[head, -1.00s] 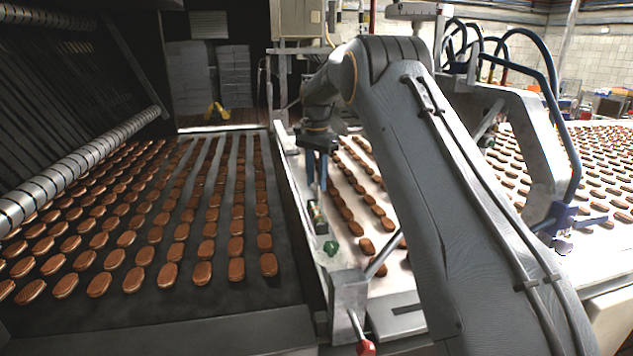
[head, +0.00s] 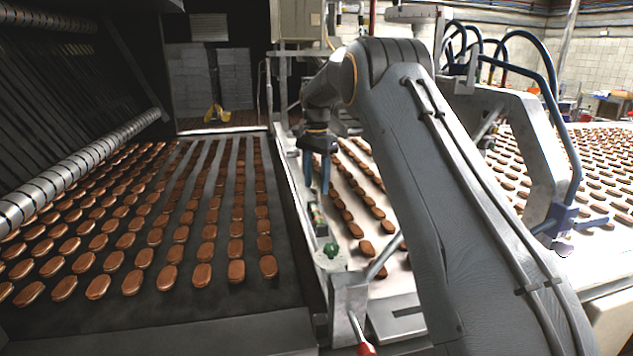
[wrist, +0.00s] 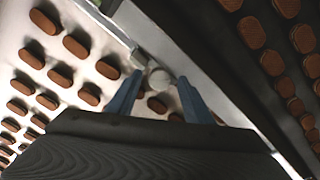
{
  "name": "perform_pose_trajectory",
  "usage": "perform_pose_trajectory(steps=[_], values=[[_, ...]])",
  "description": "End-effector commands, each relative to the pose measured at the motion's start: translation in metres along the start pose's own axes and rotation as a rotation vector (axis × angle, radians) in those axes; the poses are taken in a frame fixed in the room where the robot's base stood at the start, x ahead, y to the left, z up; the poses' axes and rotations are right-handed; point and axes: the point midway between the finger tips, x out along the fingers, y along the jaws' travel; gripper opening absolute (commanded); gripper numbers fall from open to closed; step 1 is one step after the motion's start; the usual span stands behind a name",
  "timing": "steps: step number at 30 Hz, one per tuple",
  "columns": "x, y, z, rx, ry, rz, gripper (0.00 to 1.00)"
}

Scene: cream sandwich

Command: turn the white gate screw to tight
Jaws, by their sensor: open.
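A round whitish knob, which I take as the white gate screw (wrist: 160,79), shows in the wrist view beside the metal rail. It lies between and beyond my two blue fingertips, with a gap on each side. My gripper (head: 319,190) is open and points down over the rail between the two belts in the head view. The fingers also show in the wrist view (wrist: 158,92) with nothing held. In the head view I cannot make out the screw for certain below the fingers. How tight it is cannot be told.
A green knob (head: 331,249) stands on the rail nearer the camera, and a red-ended lever (head: 366,349) is at the front. Rows of brown biscuits lie on the dark belt (head: 215,297) at left and the white belt at right. Blue hoses (head: 545,75) are at right.

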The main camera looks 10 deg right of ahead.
Motion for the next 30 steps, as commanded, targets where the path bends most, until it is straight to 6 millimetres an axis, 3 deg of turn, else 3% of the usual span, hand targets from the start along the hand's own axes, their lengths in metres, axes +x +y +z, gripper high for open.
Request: perform_pose_trajectory(steps=[5, 18, 30], values=[[-0.006, -0.001, 0.0, 0.0, 0.001, -0.001, 0.46], [-0.069, -0.001, -0.001, 0.0, 0.001, -0.002, 0.46], [-0.078, 0.0, 0.0, 0.0, 0.0, 0.0, 0.46]])
